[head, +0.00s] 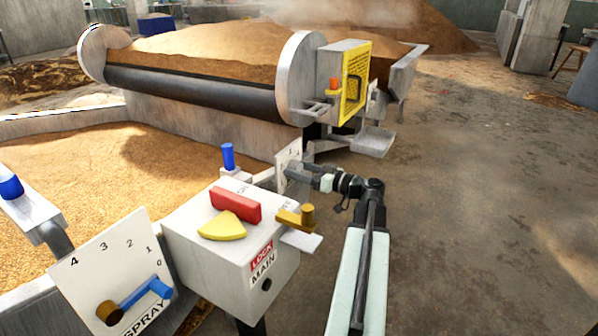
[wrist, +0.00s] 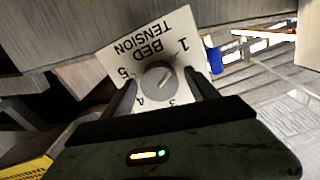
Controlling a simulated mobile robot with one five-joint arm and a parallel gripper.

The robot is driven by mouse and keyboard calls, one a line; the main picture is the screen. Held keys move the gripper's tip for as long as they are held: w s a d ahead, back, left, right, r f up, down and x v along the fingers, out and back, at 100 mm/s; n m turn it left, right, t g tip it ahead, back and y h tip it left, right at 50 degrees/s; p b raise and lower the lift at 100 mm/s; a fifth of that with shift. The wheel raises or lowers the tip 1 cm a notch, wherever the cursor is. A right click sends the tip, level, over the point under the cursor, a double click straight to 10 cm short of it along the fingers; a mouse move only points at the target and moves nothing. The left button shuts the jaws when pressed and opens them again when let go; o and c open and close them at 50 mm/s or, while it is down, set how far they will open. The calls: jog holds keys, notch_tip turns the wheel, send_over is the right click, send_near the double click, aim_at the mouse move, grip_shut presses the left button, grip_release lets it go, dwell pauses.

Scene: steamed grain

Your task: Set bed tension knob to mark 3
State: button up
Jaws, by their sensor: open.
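The bed tension knob (wrist: 158,79) is a round grey knob on a white plate (wrist: 150,50) lettered BED TENSION, upside down in the wrist view. Marks 1, 3, 4 and 5 show around it; mark 2 is not visible, on the side of the right finger. A pale line on the knob points up and right, toward the side between mark 1 and the right finger. My gripper (wrist: 161,80) is open, one finger on each side of the knob; contact cannot be told. In the head view, my gripper (head: 293,174) is at the plate (head: 284,156), hiding the knob.
A grey MAIN box (head: 235,245) with red and yellow parts and a brass handle (head: 296,217) stands near my arm. A SPRAY dial (head: 115,270) with a blue lever is at lower left. A roller (head: 190,92) and grain bed lie behind.

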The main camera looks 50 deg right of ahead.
jog(key=c, duration=1.2)
jog(key=shift+a, duration=0.3)
jog(key=shift+c, duration=0.7)
jog(key=shift+d, duration=0.25)
